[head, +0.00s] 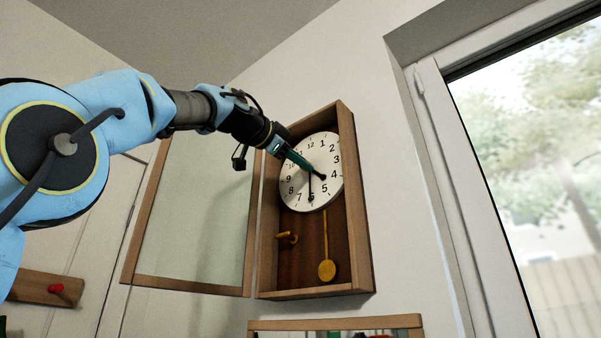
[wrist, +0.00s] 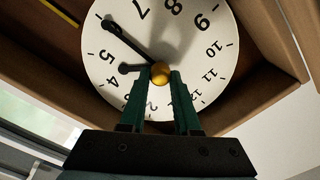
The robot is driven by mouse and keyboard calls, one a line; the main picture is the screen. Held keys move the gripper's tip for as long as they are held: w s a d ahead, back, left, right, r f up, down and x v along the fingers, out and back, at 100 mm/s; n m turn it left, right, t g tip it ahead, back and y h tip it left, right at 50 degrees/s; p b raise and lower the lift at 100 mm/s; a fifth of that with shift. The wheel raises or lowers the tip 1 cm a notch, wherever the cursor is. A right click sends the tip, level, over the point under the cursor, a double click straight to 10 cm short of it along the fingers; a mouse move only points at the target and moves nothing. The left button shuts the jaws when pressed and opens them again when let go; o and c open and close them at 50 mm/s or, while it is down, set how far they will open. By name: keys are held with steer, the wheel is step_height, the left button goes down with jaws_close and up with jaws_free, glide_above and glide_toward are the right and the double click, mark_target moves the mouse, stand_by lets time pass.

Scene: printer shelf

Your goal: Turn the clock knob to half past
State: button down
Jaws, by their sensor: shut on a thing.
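The clock's white dial (head: 296,195) is inside a wooden case on the wall, with its glass door open to the left. The gold clock knob (wrist: 160,73) is at the dial's centre in the wrist view. My gripper (head: 310,169) reaches in from the upper left, and its green fingers (wrist: 161,84) are closed on both sides of the knob. The long black hand (wrist: 128,40) points at about the 6. The short hand (wrist: 129,68) points between 4 and 5. The knob is hidden by the fingers in the head view.
The open glass door (head: 190,210) stands close below my arm. The case's right side wall (head: 357,200) borders the dial. A yellow pendulum (head: 326,270) and a small yellow part (head: 287,237) are below the dial. A window (head: 530,150) is at right.

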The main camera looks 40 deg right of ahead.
steer(key=c, duration=0.6)
jaws_free()
steer(key=shift+a, duration=0.15)
steer(key=shift+b+v, duration=2.4)
steer(key=shift+v, duration=2.9)
